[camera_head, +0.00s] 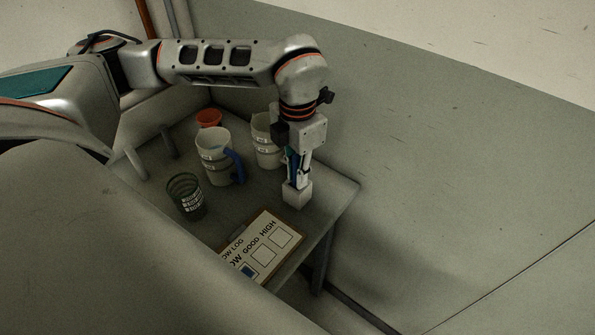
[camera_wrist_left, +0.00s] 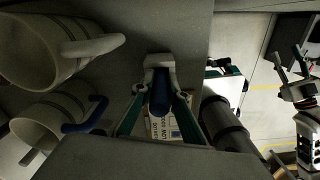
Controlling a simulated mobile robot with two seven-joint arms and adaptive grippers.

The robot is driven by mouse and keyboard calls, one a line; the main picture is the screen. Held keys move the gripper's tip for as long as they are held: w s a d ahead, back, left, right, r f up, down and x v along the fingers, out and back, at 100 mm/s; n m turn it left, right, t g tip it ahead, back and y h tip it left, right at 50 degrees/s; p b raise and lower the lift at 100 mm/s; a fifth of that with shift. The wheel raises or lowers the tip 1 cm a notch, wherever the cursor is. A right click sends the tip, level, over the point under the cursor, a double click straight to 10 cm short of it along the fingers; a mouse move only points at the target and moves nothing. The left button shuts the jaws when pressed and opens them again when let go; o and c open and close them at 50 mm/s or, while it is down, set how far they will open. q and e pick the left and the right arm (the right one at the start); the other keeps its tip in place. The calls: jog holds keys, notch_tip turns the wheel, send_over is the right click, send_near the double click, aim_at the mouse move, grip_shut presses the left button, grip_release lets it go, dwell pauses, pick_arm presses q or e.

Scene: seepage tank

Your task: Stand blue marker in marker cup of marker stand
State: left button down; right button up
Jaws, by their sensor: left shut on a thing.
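My left gripper (camera_head: 298,174) points down over the marker stand (camera_head: 297,195), a small pale block near the table's right edge. It is shut on the blue marker, which shows between the fingers in the left wrist view (camera_wrist_left: 160,100). The marker's far end is close to the stand (camera_wrist_left: 158,61). I cannot tell whether that end is inside the cup, because the fingers and marker hide the opening. My right gripper (camera_wrist_left: 290,62) shows at the right of the left wrist view, open and apart from the table.
A flow log board (camera_head: 262,243) lies in front of the stand, with a blue mark in its LOW box. Measuring jugs (camera_head: 213,149) (camera_head: 264,150), a dark green mesh cup (camera_head: 186,187) and an orange cup (camera_head: 208,117) stand to the left and behind. Floor right of the table is clear.

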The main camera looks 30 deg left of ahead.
aim_at(295, 155)
pick_arm(q)
jog(key=c, duration=2)
grip_release()
jog(key=shift+a+r, duration=0.15)
jog(key=shift+r, duration=1.85)
jog(key=shift+a+r, duration=0.15)
jog(key=shift+r, duration=1.8)
